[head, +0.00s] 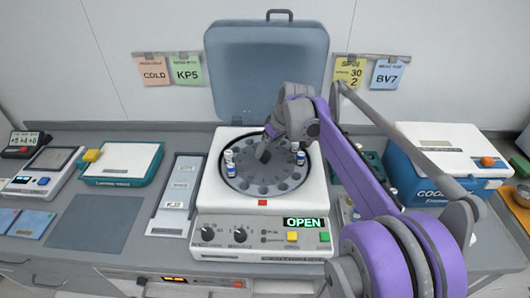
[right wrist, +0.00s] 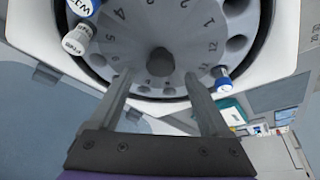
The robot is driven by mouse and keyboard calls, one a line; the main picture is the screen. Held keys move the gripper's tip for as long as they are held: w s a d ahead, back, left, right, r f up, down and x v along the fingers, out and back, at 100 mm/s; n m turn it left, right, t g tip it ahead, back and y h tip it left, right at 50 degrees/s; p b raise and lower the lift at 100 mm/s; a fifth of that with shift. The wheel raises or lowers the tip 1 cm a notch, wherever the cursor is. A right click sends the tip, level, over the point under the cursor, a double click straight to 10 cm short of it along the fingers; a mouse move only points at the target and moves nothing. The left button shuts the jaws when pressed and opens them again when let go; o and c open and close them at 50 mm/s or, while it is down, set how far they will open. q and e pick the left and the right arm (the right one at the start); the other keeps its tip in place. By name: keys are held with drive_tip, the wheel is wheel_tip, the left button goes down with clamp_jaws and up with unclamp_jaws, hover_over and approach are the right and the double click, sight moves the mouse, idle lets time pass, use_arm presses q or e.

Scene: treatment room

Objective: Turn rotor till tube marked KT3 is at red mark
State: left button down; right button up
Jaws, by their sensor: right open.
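The centrifuge (head: 208,190) has its lid (head: 268,70) raised, and its grey rotor (head: 262,187) is exposed. A red mark (head: 262,202) sits on the housing at the rotor's front edge. Two capped tubes (head: 229,158) stand close together at the rotor's left and one tube (head: 300,157) at its right. In the right wrist view, the labels on the two neighbouring tubes (right wrist: 78,40) are tilted and hard to read; the blue-capped tube (right wrist: 222,74) shows no readable label. My right gripper (head: 264,153) is open over the rotor's middle, its fingers (right wrist: 158,80) either side of the hub line. My left gripper is out of view.
The panel display (head: 305,222) reads OPEN. A blue cooler (head: 455,165) stands at the right, beyond my arm. A strip with labels (head: 178,190) lies left of the centrifuge, near a scale (head: 45,172) and a teal-edged box (head: 125,162). Notes hang on the wall.

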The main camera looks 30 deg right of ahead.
sight(265, 154)
drive_tip(key=shift+x, duration=1.7)
drive_tip(key=shift+r, duration=0.1)
clamp_jaws()
